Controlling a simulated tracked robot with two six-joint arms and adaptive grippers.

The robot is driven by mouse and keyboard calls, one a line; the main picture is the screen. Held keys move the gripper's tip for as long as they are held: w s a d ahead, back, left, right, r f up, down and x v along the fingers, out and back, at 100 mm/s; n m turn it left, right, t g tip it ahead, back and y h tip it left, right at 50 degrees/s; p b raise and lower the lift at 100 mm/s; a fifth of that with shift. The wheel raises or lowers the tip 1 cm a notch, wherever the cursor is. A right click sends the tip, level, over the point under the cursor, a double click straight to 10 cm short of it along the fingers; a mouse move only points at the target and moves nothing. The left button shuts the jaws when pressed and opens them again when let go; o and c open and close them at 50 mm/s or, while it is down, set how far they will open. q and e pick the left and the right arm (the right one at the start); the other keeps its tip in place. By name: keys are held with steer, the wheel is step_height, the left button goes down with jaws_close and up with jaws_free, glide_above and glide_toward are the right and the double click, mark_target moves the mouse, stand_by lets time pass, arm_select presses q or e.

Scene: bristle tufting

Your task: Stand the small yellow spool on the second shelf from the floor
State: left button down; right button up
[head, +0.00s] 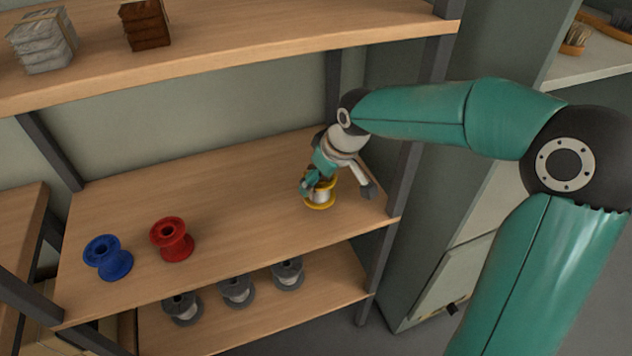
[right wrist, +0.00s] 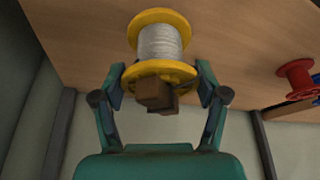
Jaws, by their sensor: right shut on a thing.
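The small yellow spool (head: 320,193), wound with pale wire, is upright at the right end of the middle shelf board (head: 235,205). In the right wrist view the spool (right wrist: 160,45) shows with its yellow flanges and pale winding. My right gripper (head: 338,186) is shut on it, with the fingers at either side in the wrist view. The fingers partly hide the spool in the head view. I cannot tell whether its lower flange touches the board. My left gripper is not in view.
A red spool (head: 172,240) and a blue spool (head: 108,258) stand at the left of the same board. Several grey spools (head: 237,291) stand on the board below. Wrapped bundles (head: 42,42) lie on the board above. A dark post (head: 397,190) stands close to my right gripper.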

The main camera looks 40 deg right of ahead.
steer(key=shift+w+a, duration=0.15)
steer(key=shift+w, duration=0.6)
steer(key=shift+f, duration=1.75)
steer(key=shift+f+b, duration=0.1)
steer(key=shift+b, duration=0.2)
steer(key=o, duration=1.2)
